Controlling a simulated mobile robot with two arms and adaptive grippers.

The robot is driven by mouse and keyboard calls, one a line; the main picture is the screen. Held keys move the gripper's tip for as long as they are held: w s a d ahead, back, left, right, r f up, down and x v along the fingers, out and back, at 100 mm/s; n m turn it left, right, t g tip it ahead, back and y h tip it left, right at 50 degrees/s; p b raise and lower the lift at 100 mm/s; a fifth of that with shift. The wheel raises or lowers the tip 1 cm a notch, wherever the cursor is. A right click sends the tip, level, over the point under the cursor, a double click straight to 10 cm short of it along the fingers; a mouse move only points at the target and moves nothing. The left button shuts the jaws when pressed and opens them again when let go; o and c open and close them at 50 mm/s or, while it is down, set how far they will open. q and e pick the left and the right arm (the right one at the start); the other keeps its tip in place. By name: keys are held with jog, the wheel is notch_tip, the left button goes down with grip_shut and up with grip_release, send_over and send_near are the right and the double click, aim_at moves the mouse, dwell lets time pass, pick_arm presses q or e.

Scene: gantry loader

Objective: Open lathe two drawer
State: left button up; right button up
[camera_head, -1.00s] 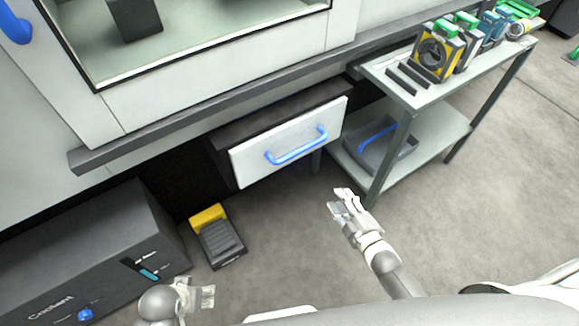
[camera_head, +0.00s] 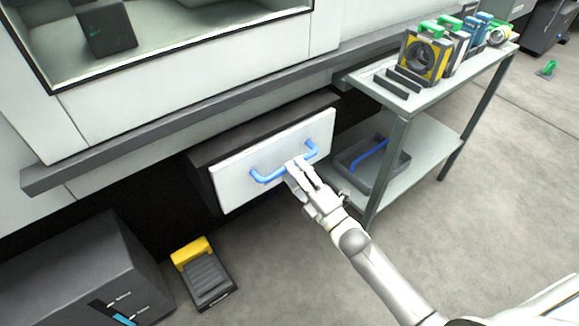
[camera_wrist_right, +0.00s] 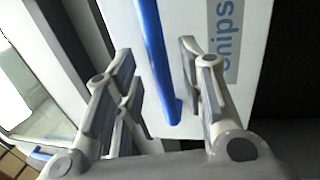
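The drawer is a white front panel (camera_head: 232,190) with a dark box behind it, below the machine's grey ledge. Its blue bar handle (camera_head: 266,177) also shows in the right wrist view (camera_wrist_right: 152,45). My right gripper (camera_head: 297,168) is at the handle's middle, its fingers hiding part of the bar. In the right wrist view my right gripper (camera_wrist_right: 155,62) is open, with the handle between its spread fingers. Grey-blue lettering, partly cut off, shows on the panel there. I cannot tell whether a finger touches the handle. My left gripper is out of view.
A two-shelf cart (camera_head: 400,110) stands right of the drawer, with clamp-like parts on top and a grey bin (camera_head: 350,165) below. A yellow and black foot pedal (camera_head: 205,275) and a dark coolant box (camera_head: 80,270) are on the floor at left.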

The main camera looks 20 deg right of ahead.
jog(key=shift+x, duration=1.5)
jog(key=shift+c, duration=0.2)
grip_shut()
